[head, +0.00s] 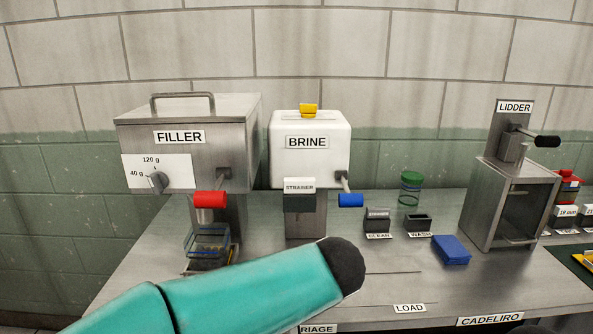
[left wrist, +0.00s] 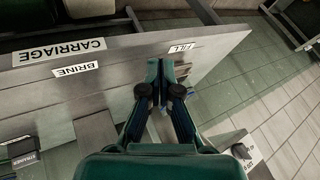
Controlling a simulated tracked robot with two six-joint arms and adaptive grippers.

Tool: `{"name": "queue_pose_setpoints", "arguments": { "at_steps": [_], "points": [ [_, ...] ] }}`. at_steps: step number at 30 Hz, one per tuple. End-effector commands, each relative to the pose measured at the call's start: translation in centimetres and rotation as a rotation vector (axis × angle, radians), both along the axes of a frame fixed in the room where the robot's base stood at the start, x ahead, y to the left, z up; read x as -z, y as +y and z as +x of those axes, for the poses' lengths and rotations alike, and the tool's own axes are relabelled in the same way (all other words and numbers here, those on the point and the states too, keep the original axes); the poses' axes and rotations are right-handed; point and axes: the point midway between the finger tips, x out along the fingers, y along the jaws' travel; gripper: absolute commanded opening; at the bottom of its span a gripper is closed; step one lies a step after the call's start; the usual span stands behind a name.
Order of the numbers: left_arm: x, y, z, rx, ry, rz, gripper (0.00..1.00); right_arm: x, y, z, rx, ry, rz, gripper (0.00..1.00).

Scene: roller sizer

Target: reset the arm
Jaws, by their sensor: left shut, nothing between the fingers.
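My left gripper (left wrist: 167,68) shows in the left wrist view with its two fingers together and nothing between them. It points over the metal bench top (left wrist: 95,95), near the bench edge and the FILL label (left wrist: 184,48). In the head view a teal link of my left arm reaches in from the lower left across the bench (head: 400,285); that gripper does not show there. My right gripper is in neither view.
The FILLER (head: 180,155), the white BRINE unit (head: 310,155) and the LIDDER (head: 510,190) stand along the wall. A glass jar stack (head: 208,242) sits under the filler. A blue block (head: 451,250), small bins (head: 377,221) and a green-lidded jar (head: 410,187) stand right of centre.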

Motion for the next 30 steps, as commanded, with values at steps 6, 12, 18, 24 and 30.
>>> {"name": "queue_pose_setpoints", "arguments": {
  "at_steps": [6,12,18,24,30],
  "points": [
    [3.1,4.7,1.3,-0.107,0.085,0.034,0.00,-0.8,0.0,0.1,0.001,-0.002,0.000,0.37],
    [8.0,9.4,0.3,-0.206,0.237,0.071,0.00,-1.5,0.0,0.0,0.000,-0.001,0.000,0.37],
    [17.1,13.6,-4.1,-0.283,0.494,-0.006,0.00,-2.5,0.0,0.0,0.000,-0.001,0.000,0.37],
    [28.4,13.3,-14.2,-0.295,0.801,-0.353,0.00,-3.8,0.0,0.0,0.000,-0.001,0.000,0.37],
    [34.1,8.0,-22.0,-0.282,0.820,-0.769,0.00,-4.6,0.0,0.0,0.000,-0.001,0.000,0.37]
  ]
}}
